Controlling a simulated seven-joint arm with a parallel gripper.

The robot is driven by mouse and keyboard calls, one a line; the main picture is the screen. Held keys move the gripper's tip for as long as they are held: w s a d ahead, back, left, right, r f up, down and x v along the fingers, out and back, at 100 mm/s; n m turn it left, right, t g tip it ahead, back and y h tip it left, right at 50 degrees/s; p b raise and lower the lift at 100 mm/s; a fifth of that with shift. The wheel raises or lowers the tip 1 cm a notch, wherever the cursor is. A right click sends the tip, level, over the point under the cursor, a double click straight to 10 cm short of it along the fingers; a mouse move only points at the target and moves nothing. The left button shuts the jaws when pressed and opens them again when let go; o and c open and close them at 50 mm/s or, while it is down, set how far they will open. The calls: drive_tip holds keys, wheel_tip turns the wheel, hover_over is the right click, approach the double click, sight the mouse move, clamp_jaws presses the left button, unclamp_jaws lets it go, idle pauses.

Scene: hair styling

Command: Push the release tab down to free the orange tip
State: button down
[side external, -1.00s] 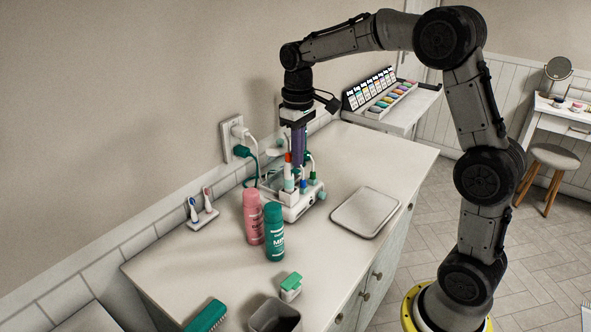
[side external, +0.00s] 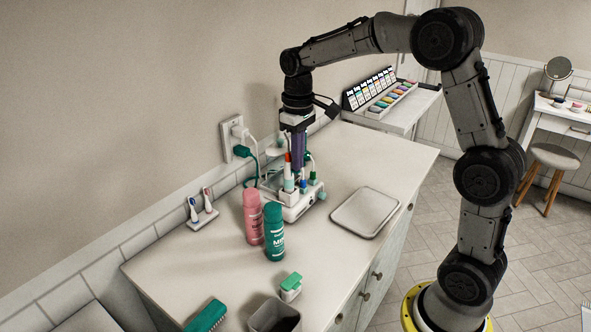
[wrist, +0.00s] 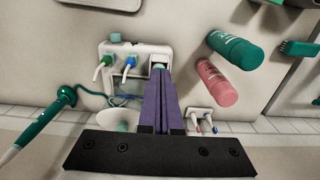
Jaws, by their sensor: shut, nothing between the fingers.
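The orange tip (side external: 288,157) stands upright on a white stem in the white station (side external: 295,205) on the counter. My gripper (side external: 299,168) is shut and empty, its purple fingers pointing down over the station, just behind and right of the orange tip in the side view. In the wrist view my gripper (wrist: 160,72) reaches a white square slot of the station (wrist: 135,52). I cannot tell whether the fingertips touch it. The release tab is not clearly visible, and the fingers hide part of that slot. The orange tip does not show in the wrist view.
A pink can (side external: 253,217) and a green can (side external: 273,232) stand in front of the station. A tray (side external: 366,212) lies to its right. A toothbrush stand (side external: 202,217) is at left, near the wall outlet (side external: 233,138).

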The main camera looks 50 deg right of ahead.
drive_tip(key=shift+f, duration=0.45)
idle(0.5)
drive_tip(key=shift+r, duration=3.55)
